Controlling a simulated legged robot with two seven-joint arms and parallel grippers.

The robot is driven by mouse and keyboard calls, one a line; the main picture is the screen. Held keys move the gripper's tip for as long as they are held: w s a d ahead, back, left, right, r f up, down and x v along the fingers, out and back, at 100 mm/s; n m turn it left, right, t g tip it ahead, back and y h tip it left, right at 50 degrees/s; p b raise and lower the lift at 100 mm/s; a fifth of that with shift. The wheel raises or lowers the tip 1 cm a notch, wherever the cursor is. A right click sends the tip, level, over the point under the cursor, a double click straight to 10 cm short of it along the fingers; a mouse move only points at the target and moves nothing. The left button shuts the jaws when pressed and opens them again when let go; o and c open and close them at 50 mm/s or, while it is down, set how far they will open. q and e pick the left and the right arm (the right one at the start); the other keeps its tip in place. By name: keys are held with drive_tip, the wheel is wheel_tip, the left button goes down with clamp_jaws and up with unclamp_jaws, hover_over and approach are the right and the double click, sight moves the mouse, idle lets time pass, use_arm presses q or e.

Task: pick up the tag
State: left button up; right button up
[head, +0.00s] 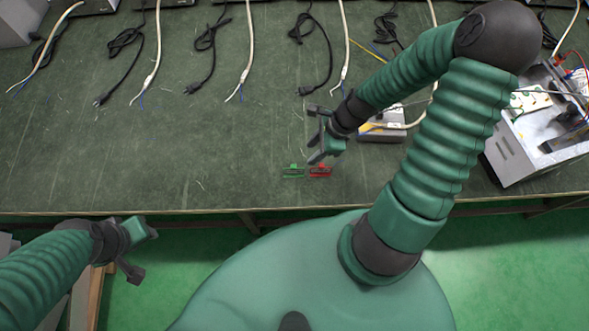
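A green tag (293,171) and a red tag (320,171) lie side by side near the front edge of the green workbench (225,160). My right gripper (317,135) is just above and behind the red tag in the picture. Its fingers look spread apart, with nothing visible between them. Whether a finger touches the red tag, I cannot tell. My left gripper (143,252) is in front of the bench edge at the lower left. Its fingers are apart and it is empty.
Several black cables (122,42) and white cables (152,68) lie along the back of the bench. A small metal box (381,131) stands behind my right arm. An open metal case (512,150) with wires is at the right.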

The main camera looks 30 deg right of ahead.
sight(294, 168)
drive_tip(key=b+x, duration=0.1)
drive_tip(key=x, duration=0.3)
drive_tip(key=a+b+x, duration=0.1)
drive_tip(key=x, duration=0.4)
drive_tip(key=shift+w+r, duration=0.15)
drive_tip(key=shift+w+d+f, duration=0.1)
drive_tip(key=shift+f, duration=0.3)
drive_tip(key=x, duration=0.2)
drive_tip(key=d+b+x, duration=0.1)
drive_tip(key=x, duration=0.1)
drive_tip(key=shift+w+a+f, duration=0.1)
drive_tip(key=shift+w+f, duration=0.05)
drive_tip(key=shift+f, duration=0.45)
drive_tip(key=shift+w+a+f, duration=0.1)
drive_tip(key=shift+w+a, duration=0.05)
drive_tip(key=shift+a, duration=0.15)
drive_tip(key=c, duration=0.5)
drive_tip(key=shift+d, duration=0.25)
clamp_jaws()
use_arm(q)
drive_tip(key=f, duration=0.4)
drive_tip(key=shift+a, duration=0.35)
use_arm(e)
drive_tip(key=shift+a, duration=0.1)
